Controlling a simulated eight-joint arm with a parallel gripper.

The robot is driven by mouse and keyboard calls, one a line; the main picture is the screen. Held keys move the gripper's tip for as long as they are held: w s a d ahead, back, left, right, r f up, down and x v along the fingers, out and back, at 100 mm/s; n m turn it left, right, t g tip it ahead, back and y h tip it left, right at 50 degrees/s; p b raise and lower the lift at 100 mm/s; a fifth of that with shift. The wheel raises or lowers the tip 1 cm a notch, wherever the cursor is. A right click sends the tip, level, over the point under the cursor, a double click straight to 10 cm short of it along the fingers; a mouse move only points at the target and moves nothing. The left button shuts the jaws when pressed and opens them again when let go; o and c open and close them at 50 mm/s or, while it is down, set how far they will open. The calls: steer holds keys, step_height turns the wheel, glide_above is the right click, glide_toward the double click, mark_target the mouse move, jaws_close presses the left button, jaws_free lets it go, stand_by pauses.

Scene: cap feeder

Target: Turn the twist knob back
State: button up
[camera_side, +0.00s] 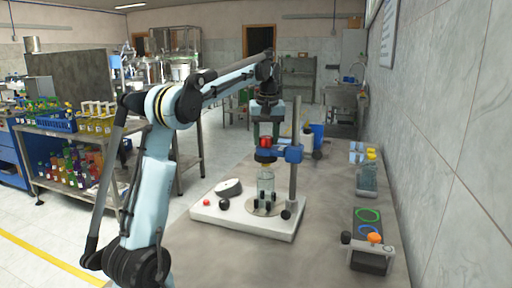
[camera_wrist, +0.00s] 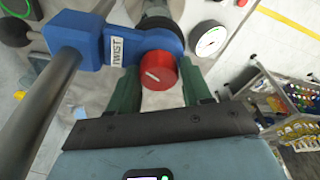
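The red twist knob (camera_wrist: 161,74) has a white line on its face, tilted in the picture. It sits at the end of a blue arm (camera_wrist: 85,38) with a label reading TWIST. My gripper (camera_wrist: 160,84) has its two green fingers on either side of the knob, very close to it; I cannot tell whether they touch. In the side view, my gripper (camera_side: 267,136) points down with the red knob (camera_side: 265,142) between its fingers. The blue bracket (camera_side: 293,153) holds the knob's head above a clear bottle (camera_side: 266,180).
The white base plate (camera_side: 235,222) carries a round dial (camera_side: 228,187), a red button (camera_side: 206,202) and a grey post (camera_side: 295,160). The front of the table is clear.

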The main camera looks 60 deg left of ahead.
steer(key=shift+o, duration=1)
steer(key=m, duration=0.3)
steer(key=shift+m+t, duration=0.3)
steer(key=m+h, duration=0.1)
steer(key=m, duration=0.3)
steer(key=shift+m+t, duration=0.3)
steer(key=c, duration=1)
steer(key=n, duration=0.5)
steer(key=shift+g+y, duration=0.3)
steer(key=shift+g, duration=0.1)
steer(key=o, duration=1.2)
steer(key=shift+o, duration=0.2)
